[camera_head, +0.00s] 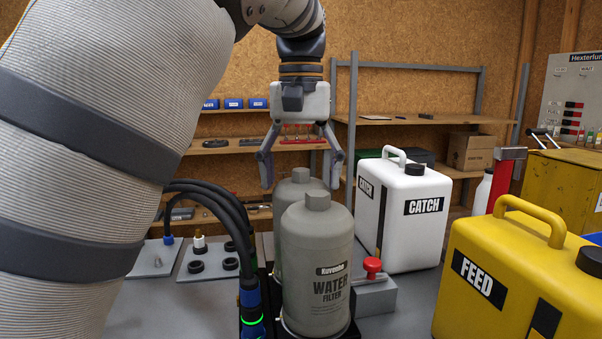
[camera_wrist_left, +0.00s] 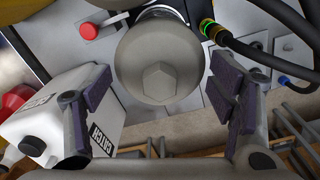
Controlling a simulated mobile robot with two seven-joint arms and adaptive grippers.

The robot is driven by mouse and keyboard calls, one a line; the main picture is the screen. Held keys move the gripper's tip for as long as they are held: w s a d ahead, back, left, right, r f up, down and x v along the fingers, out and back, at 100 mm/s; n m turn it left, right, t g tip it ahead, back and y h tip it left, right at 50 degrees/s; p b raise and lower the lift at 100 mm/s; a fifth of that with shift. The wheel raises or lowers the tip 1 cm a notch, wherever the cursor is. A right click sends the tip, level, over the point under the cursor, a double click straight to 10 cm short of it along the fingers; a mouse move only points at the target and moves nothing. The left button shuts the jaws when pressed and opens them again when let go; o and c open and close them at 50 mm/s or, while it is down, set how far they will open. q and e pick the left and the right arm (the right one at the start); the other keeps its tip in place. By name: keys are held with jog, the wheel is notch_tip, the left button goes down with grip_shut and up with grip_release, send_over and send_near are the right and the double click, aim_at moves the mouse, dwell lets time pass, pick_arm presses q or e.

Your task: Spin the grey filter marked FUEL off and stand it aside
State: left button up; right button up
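Two grey filters stand one behind the other. The front filter (camera_head: 318,256) is marked WATER FILTER and has a hexagonal cap. The rear filter (camera_head: 299,181) is mostly hidden behind it, and its label does not show. My left gripper (camera_head: 301,170) points down over the rear filter, with its two fingers spread to either side of the filter's top. In the left wrist view, a grey filter top (camera_wrist_left: 158,76) with a hexagon lies between the open fingers, with gaps on both sides; it appears to be the rear one. No grip shows. My right gripper is not in view.
A white CATCH can (camera_head: 408,230) stands right of the filters, with a red knob (camera_head: 372,265) before it. A yellow FEED can (camera_head: 500,290) is at the front right. Black hoses (camera_head: 225,215) run close on the left. Plates with rings (camera_head: 207,258) lie behind them.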

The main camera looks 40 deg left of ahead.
pick_arm(q)
jog(key=c, duration=1.3)
jog(key=n, duration=0.4)
jog(key=shift+f, duration=0.1)
jog(key=n, duration=1)
jog(key=shift+f, duration=0.1)
jog(key=n, duration=0.9)
jog(key=shift+n, duration=0.4)
jog(key=o, duration=1.5)
jog(key=shift+o, duration=0.5)
